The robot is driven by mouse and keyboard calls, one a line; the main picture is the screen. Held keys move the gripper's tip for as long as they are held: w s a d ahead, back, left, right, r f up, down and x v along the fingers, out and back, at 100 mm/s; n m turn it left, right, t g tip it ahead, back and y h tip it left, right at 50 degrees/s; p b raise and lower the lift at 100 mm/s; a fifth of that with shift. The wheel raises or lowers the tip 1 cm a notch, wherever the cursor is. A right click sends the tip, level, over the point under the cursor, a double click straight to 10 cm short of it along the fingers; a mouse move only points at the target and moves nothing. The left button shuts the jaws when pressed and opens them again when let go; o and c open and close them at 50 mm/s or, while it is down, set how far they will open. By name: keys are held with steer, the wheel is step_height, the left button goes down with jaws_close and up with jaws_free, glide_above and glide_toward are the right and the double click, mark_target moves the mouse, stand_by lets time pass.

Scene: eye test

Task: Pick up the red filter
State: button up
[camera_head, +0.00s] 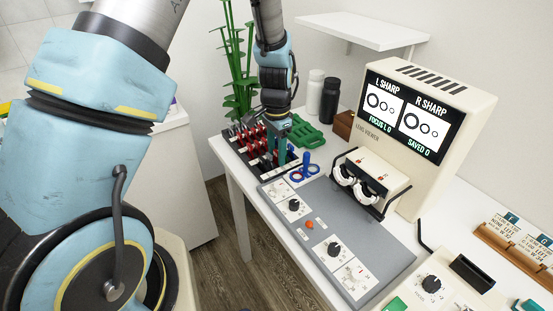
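Several red filters (248,136) stand in a dark rack (247,155) at the back left corner of the white table. They are small, and I cannot tell single ones apart clearly. My gripper (282,158) points down at the right part of the rack, with its teal fingers close to the red pieces there. The fingers and arm hide part of the rack. I cannot tell whether the fingers touch or hold a red filter, or how far apart they are.
Blue-ringed pieces (297,175) lie right of the rack. A grey panel with knobs (335,240) and a cream lens viewer (405,180) with a screen stand further right. A green piece (305,134), a white bottle (315,92) and a black bottle (330,100) are behind.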

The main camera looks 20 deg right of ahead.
jaws_close()
